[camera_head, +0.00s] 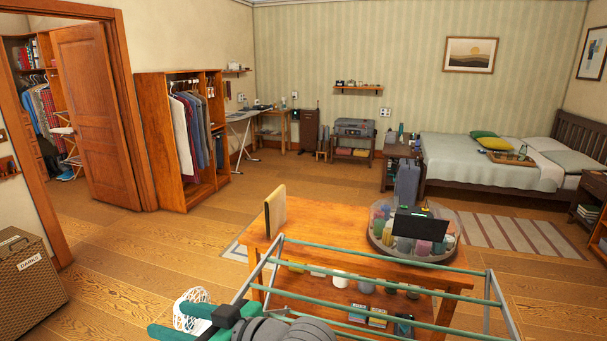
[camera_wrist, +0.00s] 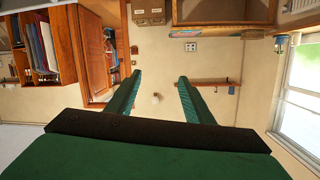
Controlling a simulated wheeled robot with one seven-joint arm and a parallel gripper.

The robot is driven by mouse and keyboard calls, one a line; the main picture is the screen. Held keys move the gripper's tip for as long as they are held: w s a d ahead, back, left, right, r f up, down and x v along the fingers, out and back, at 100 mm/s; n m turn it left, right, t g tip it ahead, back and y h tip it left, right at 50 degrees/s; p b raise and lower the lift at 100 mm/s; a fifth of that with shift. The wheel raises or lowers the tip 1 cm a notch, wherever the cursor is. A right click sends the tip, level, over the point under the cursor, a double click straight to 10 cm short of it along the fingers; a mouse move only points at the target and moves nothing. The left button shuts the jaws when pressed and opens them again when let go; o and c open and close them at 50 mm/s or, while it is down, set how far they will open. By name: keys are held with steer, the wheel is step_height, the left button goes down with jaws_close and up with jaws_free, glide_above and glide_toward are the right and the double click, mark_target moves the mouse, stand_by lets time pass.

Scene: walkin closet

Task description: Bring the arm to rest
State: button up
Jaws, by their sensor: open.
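My gripper (camera_head: 165,315) is at the bottom left of the head view, with its green fingers pointing left. In the wrist view my gripper (camera_wrist: 159,77) shows two green fingers spread well apart. Nothing is held between them, and the wall shows through the gap. Part of my dark grey arm (camera_head: 275,331) shows at the bottom edge of the head view. The rest of the arm is out of view.
A green-barred rack (camera_head: 385,258) crosses the foreground beside my arm. A white netted basket (camera_head: 190,310) shows by the fingers; contact is unclear. Behind stands a wooden table (camera_head: 330,257) with a round tray (camera_head: 380,245). Open floor (camera_head: 130,260) lies left.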

steer(key=w+d+f+m+t+h, duration=0.35)
steer(key=d+f+m+t, duration=0.35)
steer(key=f+m+t, duration=0.45)
steer(key=s+d+f+m+h, duration=0.5)
steer(key=s+d+f+h, duration=0.15)
steer(key=s+f, duration=0.35)
steer(key=s+d+f+n+g+h, duration=0.1)
steer(key=s+d+f, duration=0.3)
steer(key=s, duration=0.8)
steer(key=s+d+f+n+g+h, duration=0.1)
steer(key=s+d+f+n+h, duration=0.2)
steer(key=s, duration=0.9)
steer(key=shift+s+d+f+n, duration=0.15)
steer(key=shift+d+f+n, duration=0.3)
steer(key=shift+d+f, duration=0.45)
